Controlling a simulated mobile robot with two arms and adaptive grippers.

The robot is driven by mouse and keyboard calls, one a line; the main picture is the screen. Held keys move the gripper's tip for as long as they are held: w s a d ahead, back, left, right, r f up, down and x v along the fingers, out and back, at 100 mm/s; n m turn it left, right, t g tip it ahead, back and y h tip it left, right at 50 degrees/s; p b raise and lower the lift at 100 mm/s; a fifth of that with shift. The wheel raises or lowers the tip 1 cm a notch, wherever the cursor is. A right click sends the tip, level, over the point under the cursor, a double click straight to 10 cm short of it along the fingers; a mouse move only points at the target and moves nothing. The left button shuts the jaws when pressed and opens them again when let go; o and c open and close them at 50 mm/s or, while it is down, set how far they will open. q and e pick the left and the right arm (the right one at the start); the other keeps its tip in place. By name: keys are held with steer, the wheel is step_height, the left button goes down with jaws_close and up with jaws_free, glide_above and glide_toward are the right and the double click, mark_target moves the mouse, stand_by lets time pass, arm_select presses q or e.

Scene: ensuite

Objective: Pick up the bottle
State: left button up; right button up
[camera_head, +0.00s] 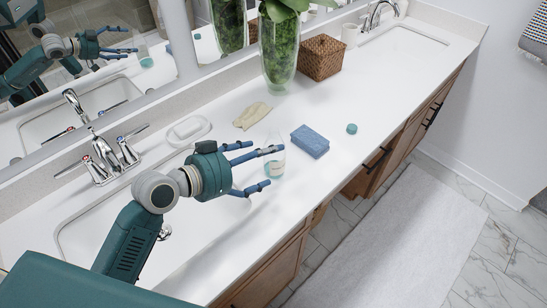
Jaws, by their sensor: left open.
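A small clear bottle (276,164) stands on the white counter by the front edge of the sink. It is see-through and faint, and a finger partly covers it. My left gripper (261,168) reaches in from the left over the sink's edge, with its blue fingers spread. Its fingertips are at the bottle, with upper and lower fingers apart on the near side; I cannot tell whether they touch it. My right gripper is not in view.
A blue sponge (310,141), a teal round item (351,128), a beige cloth (252,115) and a soap dish (188,130) lie nearby. A glass vase (278,55) and wicker basket (321,57) stand behind. A faucet (104,153) rises behind the sink. The right counter is mostly clear.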

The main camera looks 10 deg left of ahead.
mark_target(268, 158)
arm_select(q)
steer(key=shift+w+d+f, duration=0.15)
steer(key=shift+w+d, duration=0.25)
steer(key=shift+w, duration=0.1)
steer(key=p+x, duration=0.2)
steer(key=x, duration=0.2)
steer(key=shift+w+f, duration=0.15)
steer(key=shift+f, duration=0.2)
steer(key=shift+w+f, duration=0.1)
steer(key=shift+f, duration=0.05)
steer(key=c, duration=1.2)
steer(key=shift+c, duration=0.7)
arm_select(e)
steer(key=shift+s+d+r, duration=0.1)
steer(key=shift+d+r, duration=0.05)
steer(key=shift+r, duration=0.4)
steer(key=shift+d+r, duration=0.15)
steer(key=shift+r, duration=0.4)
